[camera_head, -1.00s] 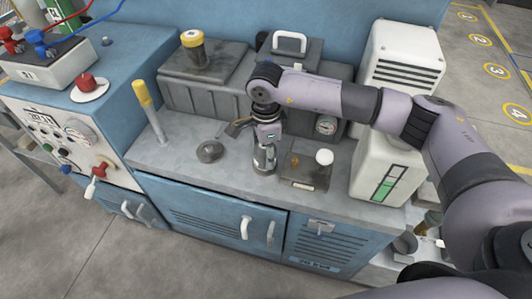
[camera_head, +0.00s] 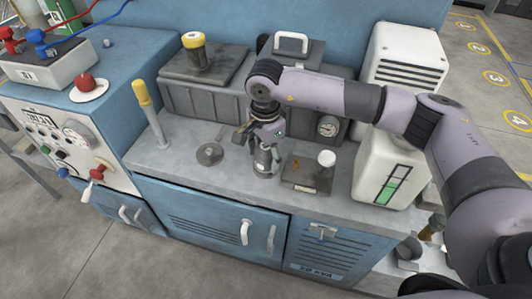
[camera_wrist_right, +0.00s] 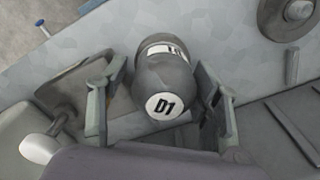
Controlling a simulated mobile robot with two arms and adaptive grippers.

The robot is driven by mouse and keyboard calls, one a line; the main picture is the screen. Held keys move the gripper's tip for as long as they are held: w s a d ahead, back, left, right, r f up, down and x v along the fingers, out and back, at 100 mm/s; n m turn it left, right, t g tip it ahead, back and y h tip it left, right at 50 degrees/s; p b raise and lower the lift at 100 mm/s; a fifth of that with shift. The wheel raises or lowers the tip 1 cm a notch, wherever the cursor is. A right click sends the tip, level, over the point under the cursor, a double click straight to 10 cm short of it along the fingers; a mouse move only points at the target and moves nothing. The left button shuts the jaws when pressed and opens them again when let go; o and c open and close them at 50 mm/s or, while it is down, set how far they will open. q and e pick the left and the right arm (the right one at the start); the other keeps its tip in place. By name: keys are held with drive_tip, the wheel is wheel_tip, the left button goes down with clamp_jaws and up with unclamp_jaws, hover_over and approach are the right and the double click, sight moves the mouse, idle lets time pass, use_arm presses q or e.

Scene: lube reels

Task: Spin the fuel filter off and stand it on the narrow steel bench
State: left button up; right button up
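A grey canister marked D1 (camera_wrist_right: 165,85) stands upright on the worktop; in the head view its lower part (camera_head: 265,161) shows below my right gripper (camera_head: 266,146). I cannot tell for sure that it is the fuel filter. In the right wrist view my right gripper (camera_wrist_right: 162,75) has one finger on each side of the canister, with small gaps, so it looks open around it. A yellow-topped canister (camera_head: 194,52) stands on the dark box at the back. My left gripper is not in view. I cannot make out the narrow steel bench for certain.
A small dark plate with a white knob (camera_head: 306,172) lies right of the canister, a round metal disc (camera_head: 209,154) left of it. A yellow-handled lever (camera_head: 150,113) stands further left. A white jug (camera_head: 391,168) stands on the right. The worktop's front strip is clear.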

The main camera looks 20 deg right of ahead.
drive_tip(key=shift+o, duration=1.2)
drive_tip(key=shift+a+f, duration=0.1)
drive_tip(key=shift+f, duration=0.3)
drive_tip(key=shift+r, duration=0.1)
